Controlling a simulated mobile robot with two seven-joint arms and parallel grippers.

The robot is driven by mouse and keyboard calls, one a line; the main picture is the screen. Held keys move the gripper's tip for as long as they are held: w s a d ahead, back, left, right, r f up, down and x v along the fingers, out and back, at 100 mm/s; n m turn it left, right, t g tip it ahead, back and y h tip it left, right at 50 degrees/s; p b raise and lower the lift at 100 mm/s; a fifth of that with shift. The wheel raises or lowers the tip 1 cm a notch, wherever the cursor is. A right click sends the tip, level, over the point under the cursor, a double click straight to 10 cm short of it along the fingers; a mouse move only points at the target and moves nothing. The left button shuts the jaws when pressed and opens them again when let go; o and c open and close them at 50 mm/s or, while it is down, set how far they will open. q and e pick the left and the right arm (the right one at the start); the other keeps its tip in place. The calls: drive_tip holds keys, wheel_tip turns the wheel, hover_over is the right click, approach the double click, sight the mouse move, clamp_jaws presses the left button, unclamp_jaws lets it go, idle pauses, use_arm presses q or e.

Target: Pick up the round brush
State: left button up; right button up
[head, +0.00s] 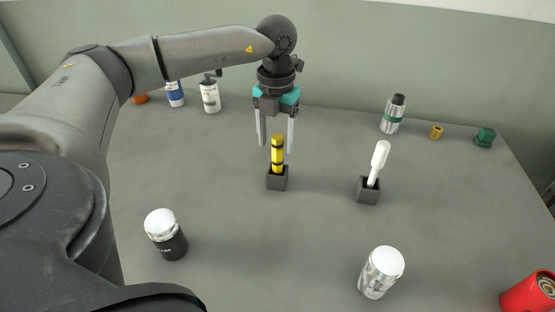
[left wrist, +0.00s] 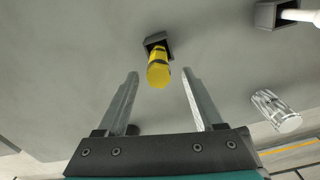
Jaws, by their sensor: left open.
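A yellow stick with dark bands (head: 278,150) stands upright in a small grey square holder (head: 277,183) near the middle of the table. A white stick with a thicker rounded top (head: 379,160) leans slightly in a second grey holder (head: 368,196) to its right. No bristles show on either, so I cannot tell which is the round brush. My left gripper (head: 276,148) is open and points down, its fingers around or just behind the yellow stick's top. In the left wrist view the yellow stick (left wrist: 158,72) shows between the open fingertips, not gripped. My right gripper is not in view.
White-capped jars, one dark (head: 170,245) and one clear (head: 377,283), stand in front. A red can (head: 530,292) lies front right. Bottles (head: 210,97) stand back left; a green-banded cylinder (head: 393,117), a yellow part (head: 436,132) and a green block (head: 485,138) are back right.

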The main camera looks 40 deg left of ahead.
sight(277, 154)
use_arm(q)
drive_tip(key=f, duration=0.5)
drive_tip(key=shift+w+a+f+b, duration=0.1)
drive_tip(key=shift+w+a+b, duration=0.05)
drive_tip(key=shift+w+b, duration=0.2)
clamp_jaws()
